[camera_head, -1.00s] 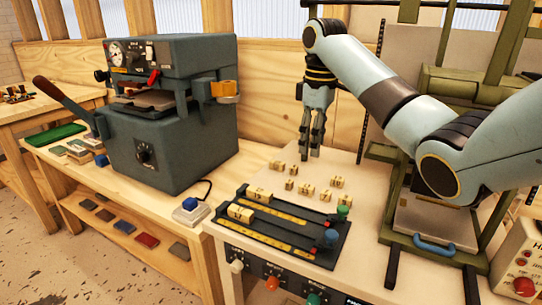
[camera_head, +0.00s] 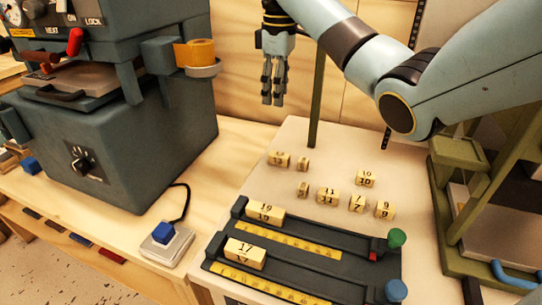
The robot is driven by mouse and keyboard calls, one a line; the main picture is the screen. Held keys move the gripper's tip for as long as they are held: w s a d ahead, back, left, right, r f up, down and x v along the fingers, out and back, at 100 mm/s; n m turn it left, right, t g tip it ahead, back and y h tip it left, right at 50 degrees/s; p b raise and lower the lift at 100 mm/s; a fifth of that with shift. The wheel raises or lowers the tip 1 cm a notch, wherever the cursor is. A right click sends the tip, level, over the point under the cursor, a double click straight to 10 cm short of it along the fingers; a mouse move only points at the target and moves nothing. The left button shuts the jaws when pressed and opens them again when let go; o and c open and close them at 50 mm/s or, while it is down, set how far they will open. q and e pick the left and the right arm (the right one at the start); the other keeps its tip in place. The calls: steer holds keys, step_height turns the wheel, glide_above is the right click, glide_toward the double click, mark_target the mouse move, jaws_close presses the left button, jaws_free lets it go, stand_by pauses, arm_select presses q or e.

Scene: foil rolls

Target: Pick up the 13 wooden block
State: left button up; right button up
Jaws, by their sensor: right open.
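Several small wooden number blocks stand on the pale tabletop. The back-left block (camera_head: 279,160) has a two-digit number that looks like 13 or 15, too small to read surely. A narrower block (camera_head: 303,164) is just right of it, its number unclear. Other blocks read 11 (camera_head: 328,197), 10 (camera_head: 366,179), 7 (camera_head: 357,203) and 9 (camera_head: 384,210); another small block (camera_head: 303,189) is unclear. My right gripper (camera_head: 273,101) points down, open and empty, above and behind the back-left block, apart from all blocks. My left gripper is out of view.
In front of the loose blocks lies a black two-row rack (camera_head: 318,268) with yellow strips, holding blocks 19 (camera_head: 264,213) and 17 (camera_head: 245,252). A dark press machine (camera_head: 120,140) stands left; a green frame (camera_head: 458,152) stands right. A blue-button box (camera_head: 167,243) sits front left.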

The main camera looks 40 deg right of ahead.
step_height(320, 180, down, 6)
steer(key=b, duration=0.8)
glide_above(279, 154)
steer(key=f, duration=0.4)
steer(key=shift+w+a+f, duration=0.25)
steer(key=shift+a, duration=0.05)
steer(key=f, duration=0.7)
steer(key=shift+s+d+f+b, duration=0.1)
steer(key=shift+s+d+b, duration=0.15)
steer(key=shift+s+b, duration=0.1)
steer(key=c, duration=1)
